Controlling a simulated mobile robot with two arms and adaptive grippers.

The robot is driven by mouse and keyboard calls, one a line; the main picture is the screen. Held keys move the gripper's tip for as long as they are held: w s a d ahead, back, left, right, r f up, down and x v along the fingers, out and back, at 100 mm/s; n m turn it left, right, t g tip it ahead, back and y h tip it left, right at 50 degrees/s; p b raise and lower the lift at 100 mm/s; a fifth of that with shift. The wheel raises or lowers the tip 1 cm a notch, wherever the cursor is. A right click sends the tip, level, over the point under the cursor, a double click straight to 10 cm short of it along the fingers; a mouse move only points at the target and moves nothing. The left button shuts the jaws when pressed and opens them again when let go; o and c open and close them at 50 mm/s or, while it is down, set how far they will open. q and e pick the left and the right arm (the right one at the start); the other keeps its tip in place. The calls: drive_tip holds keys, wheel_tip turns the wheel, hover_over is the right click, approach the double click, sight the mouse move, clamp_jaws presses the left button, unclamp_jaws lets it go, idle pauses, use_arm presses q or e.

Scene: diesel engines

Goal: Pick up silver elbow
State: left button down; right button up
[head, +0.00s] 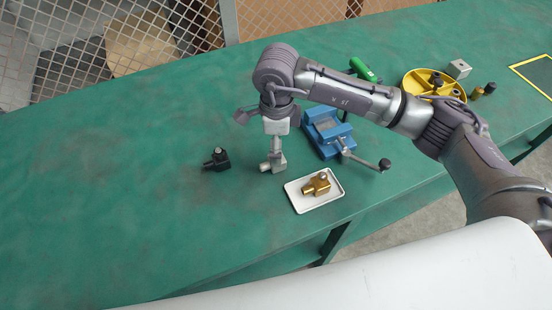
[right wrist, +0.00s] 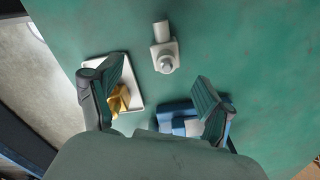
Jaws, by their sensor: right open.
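The silver elbow (head: 265,168) is on the green table, just below my right gripper (head: 274,150), which partly overlaps it in the head view. In the right wrist view the silver elbow (right wrist: 164,55) lies beyond the fingertips, roughly centred between the two fingers, with a short pipe end pointing away and a round nub nearer. My right gripper (right wrist: 158,88) is open, its fingers wide apart, with nothing between them. My left gripper is in neither view.
A white tray (head: 294,200) with a brass elbow (head: 316,185) stands close by. A blue vise (head: 330,135) is behind it. A black elbow (head: 217,160) lies to the left. A yellow round tray (head: 408,84) with several parts sits farther right. The table's left is clear.

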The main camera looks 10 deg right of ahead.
sight(263, 167)
drive_tip(key=f, duration=0.7)
drive_tip(key=shift+w+f+p, duration=0.25)
drive_tip(key=shift+w+p, duration=0.15)
drive_tip(key=shift+c, duration=0.2)
drive_tip(key=c, duration=1.3)
drive_tip(key=shift+c, duration=0.6)
drive_tip(key=shift+r, duration=0.2)
